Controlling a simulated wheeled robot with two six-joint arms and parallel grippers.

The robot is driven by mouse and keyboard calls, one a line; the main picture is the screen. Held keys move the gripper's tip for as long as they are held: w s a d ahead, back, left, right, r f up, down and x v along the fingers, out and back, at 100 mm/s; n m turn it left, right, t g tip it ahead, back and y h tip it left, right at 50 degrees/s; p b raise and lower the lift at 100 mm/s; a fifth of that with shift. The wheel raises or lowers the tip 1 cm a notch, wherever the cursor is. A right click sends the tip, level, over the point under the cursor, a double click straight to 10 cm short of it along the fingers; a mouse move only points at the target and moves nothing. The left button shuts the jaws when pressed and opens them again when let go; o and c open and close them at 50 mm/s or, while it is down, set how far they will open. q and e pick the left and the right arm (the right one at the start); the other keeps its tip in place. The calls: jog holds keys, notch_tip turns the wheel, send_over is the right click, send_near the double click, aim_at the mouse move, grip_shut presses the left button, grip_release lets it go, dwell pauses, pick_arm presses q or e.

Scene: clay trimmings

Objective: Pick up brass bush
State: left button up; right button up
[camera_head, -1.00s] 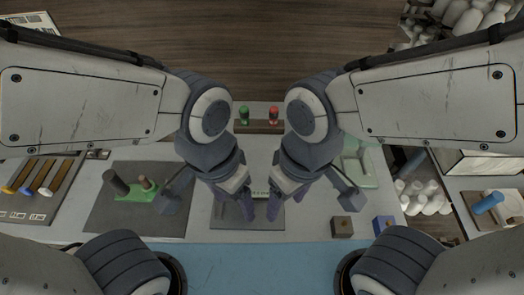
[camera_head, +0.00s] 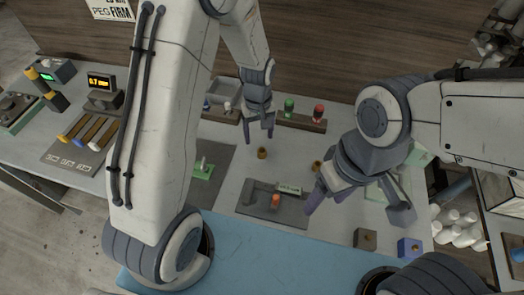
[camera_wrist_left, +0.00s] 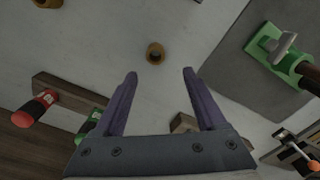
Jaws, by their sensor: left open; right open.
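A small brass bush (camera_head: 262,153), a short hollow ring, stands on the pale bench. My left gripper (camera_head: 259,138) is open above and just behind it, fingers pointing down and empty. In the left wrist view the brass bush (camera_wrist_left: 155,53) lies slightly beyond the gap between the open fingertips (camera_wrist_left: 160,73), untouched. A second brass ring (camera_head: 316,166) stands to the right, close to my right gripper; it shows partly at the top left of the wrist view (camera_wrist_left: 48,3). My right gripper (camera_head: 326,203) is open and empty over the bench, right of the grey plate.
A wooden rack (camera_head: 302,121) with green and red pieces stands behind. A grey plate (camera_head: 256,205) with an orange piece lies in front. A green fixture (camera_head: 203,171) sits on a dark mat to the left. Two small blocks (camera_head: 365,238) stand front right. The bench around the bush is clear.

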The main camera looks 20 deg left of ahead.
aim_at(262, 149)
pick_arm(q)
jog(key=shift+f, duration=0.85)
jog(key=f, duration=0.1)
jog(key=f+p, duration=0.1)
jog(key=f, duration=0.1)
jog(key=d+f, duration=0.1)
jog(key=shift+s+f+p, duration=0.25)
jog(key=shift+f+p, duration=0.1)
jog(key=shift+p, duration=0.05)
jog(key=shift+f, duration=0.3)
jog(key=shift+c, duration=0.3)
grip_shut()
